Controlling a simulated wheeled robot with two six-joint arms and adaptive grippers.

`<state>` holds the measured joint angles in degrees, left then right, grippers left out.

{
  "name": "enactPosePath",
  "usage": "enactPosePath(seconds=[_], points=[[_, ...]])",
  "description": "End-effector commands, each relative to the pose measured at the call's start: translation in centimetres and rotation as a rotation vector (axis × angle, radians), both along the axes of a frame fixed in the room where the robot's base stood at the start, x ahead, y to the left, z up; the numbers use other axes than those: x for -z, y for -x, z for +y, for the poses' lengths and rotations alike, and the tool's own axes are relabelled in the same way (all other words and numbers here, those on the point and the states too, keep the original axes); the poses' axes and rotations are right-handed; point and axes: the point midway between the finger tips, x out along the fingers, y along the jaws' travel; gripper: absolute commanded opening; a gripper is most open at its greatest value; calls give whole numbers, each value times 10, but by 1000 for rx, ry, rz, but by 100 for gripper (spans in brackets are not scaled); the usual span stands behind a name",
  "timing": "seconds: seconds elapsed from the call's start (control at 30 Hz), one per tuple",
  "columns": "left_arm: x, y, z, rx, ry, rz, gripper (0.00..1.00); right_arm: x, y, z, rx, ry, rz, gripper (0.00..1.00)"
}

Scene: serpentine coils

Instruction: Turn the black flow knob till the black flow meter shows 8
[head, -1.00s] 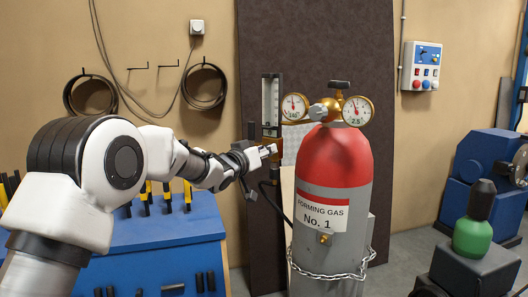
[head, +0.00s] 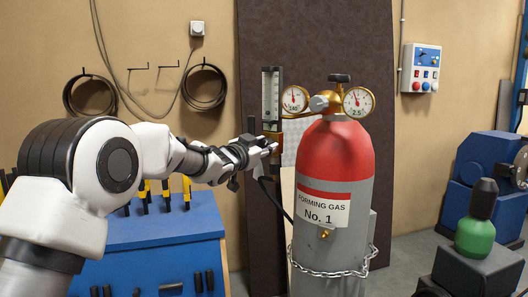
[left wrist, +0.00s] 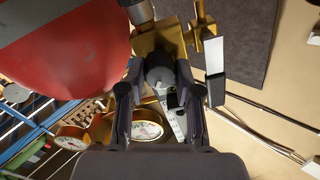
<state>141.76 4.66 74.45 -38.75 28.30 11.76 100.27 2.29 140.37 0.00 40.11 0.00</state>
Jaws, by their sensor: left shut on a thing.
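The flow meter (head: 271,95), an upright clear tube with a pale scale in a dark frame, stands left of the gas bottle's gauges on a brass block. Its reading is too small to tell. My left gripper (head: 268,147) is at the brass block under the meter. In the left wrist view its fingers (left wrist: 158,90) are closed on the sides of a round dark knob (left wrist: 159,73) in front of brass fittings. In the head view the gripper hides the knob. My right gripper is not in view.
The red and grey gas bottle (head: 335,165), labelled FORMING GAS No. 1 and chained, stands close right of the gripper. Two round gauges (head: 295,99) (head: 358,102) sit above it. A blue bench (head: 150,250) with tools is at lower left. A dark panel (head: 350,40) stands behind.

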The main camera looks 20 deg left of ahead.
Motion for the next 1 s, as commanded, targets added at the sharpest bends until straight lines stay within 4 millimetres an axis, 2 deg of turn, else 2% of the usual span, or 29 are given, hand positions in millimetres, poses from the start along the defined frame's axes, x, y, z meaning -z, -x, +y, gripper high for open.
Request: enactPosePath(seconds=[0.1,0.5,1.0], points=[[1,0,0,1,-102,-34,0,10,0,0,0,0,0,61],[0,0,0,-1,-387,-116,0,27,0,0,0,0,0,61],[-2,0,-1,-1,-488,-144,0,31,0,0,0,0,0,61]])
